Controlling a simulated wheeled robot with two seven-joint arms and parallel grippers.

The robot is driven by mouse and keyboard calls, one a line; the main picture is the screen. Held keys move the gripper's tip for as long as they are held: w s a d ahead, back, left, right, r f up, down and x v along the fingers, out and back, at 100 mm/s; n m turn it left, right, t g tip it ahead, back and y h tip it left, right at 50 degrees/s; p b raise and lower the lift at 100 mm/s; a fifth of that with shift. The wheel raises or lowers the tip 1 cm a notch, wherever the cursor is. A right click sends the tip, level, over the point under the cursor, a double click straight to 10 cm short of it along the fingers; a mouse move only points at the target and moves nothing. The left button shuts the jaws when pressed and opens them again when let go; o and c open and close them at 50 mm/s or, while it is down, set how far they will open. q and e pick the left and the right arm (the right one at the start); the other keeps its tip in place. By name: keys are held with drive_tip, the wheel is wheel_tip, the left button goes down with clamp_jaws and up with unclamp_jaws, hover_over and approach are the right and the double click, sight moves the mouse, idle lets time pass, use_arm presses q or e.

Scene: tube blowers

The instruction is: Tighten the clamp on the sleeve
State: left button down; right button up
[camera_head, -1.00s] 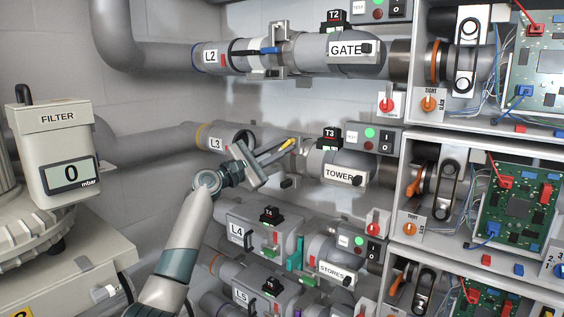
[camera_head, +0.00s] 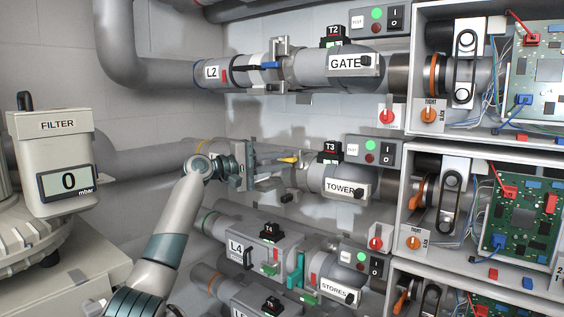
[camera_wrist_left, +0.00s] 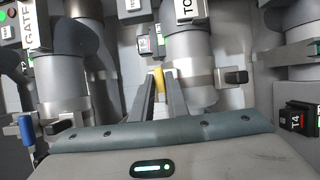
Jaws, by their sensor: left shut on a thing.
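My left gripper (camera_head: 280,164) is in front of the TOWER pipe line, its fingers pointing right. It is shut on a yellow lever (camera_head: 289,159); the lever also shows between the fingertips in the left wrist view (camera_wrist_left: 158,82). The lever is beside a metal clamp band (camera_wrist_left: 200,78) around the grey pipe by the TOWER label (camera_head: 345,188). My gripper and wrist hide much of this clamp and sleeve in the head view. My right gripper is not in view.
Above, the GATE line has a clamp with a blue lever (camera_head: 270,65). Below, the STORES line has a teal part (camera_head: 297,270). Open boxes with circuit boards (camera_head: 522,205) stand at right. A filter unit (camera_head: 62,165) stands at left.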

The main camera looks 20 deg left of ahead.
use_arm(q)
drive_tip(key=shift+f, duration=0.1)
idle(0.4)
drive_tip(key=c, duration=1.8)
unclamp_jaws()
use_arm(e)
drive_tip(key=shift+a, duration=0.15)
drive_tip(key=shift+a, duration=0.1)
